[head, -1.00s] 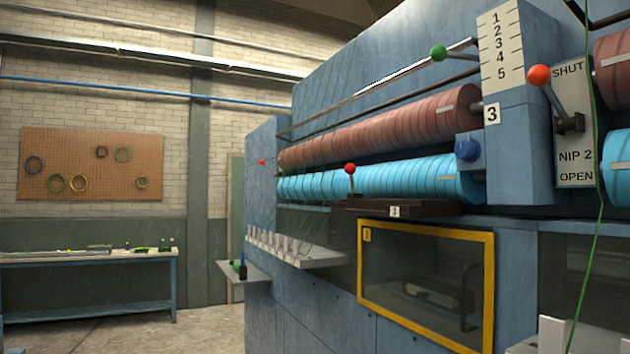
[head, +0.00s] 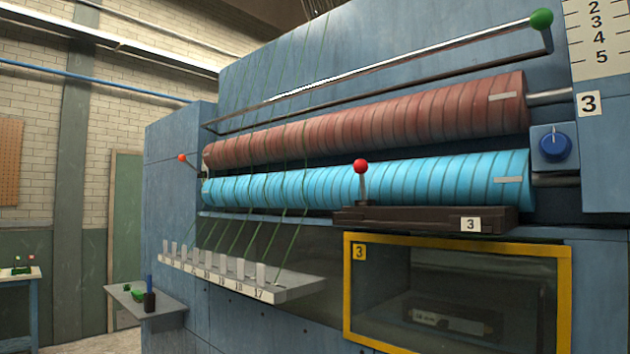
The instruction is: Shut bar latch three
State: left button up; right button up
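A dark block marked 3 (head: 425,219) sits below the blue roller. A short lever with a red ball knob (head: 361,167) stands upright from its left part. A long metal bar (head: 400,59) runs above the rollers and ends at the right in a green ball knob (head: 541,19). I cannot tell from the view alone which of these is the latch, or whether it is open or shut. Neither of my grippers is in view.
A brown-red roller (head: 370,120) lies above a blue roller (head: 370,181). A blue dial (head: 554,145) is at their right. A yellow-framed window marked 3 (head: 457,244) is below. A numbered shelf (head: 293,293) and small side shelf (head: 165,305) stick out. Green threads (head: 262,240) hang down.

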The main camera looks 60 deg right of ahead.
aim_at(360, 167)
jog(key=u, duration=0.3)
jog(key=i, duration=0.55)
jog(key=z, duration=1.55)
jog(key=i, duration=0.15)
jog(key=z, duration=2)
jog(key=k, duration=0.5)
jog(key=z, duration=0.1)
jog(key=i, duration=0.55)
jog(key=u, duration=0.25)
jog(key=k, duration=0.4)
jog(key=z, duration=0.05)
